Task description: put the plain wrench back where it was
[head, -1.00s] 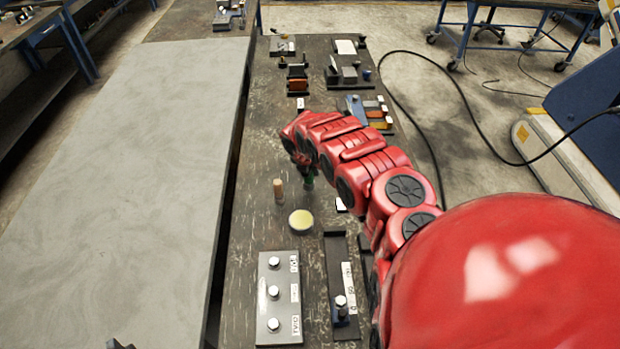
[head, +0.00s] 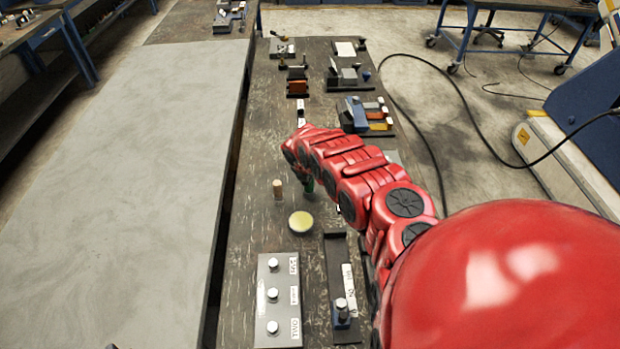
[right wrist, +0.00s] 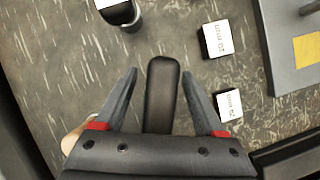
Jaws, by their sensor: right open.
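In the right wrist view, my right gripper (right wrist: 160,100) is open, with a finger on each side of a dark bar with a rounded end (right wrist: 162,85). The bar may be the plain wrench's handle, but its other end is hidden by the gripper body and I cannot tell. The fingers stand apart from it. White size tags, one (right wrist: 216,39) above another (right wrist: 229,106), lie on the worn bench to the right. In the head view, the red right arm reaches over the bench and hides the gripper's fingers. My left gripper is not clearly in view.
A dark round cup-like thing (right wrist: 125,14) stands at the wrist view's top. In the head view, a wooden peg (head: 278,190), a yellow-topped disc (head: 301,222), a grey plate with knobs (head: 278,300) and a dark rail (head: 338,270) are nearby. Block trays (head: 366,116) stand farther back.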

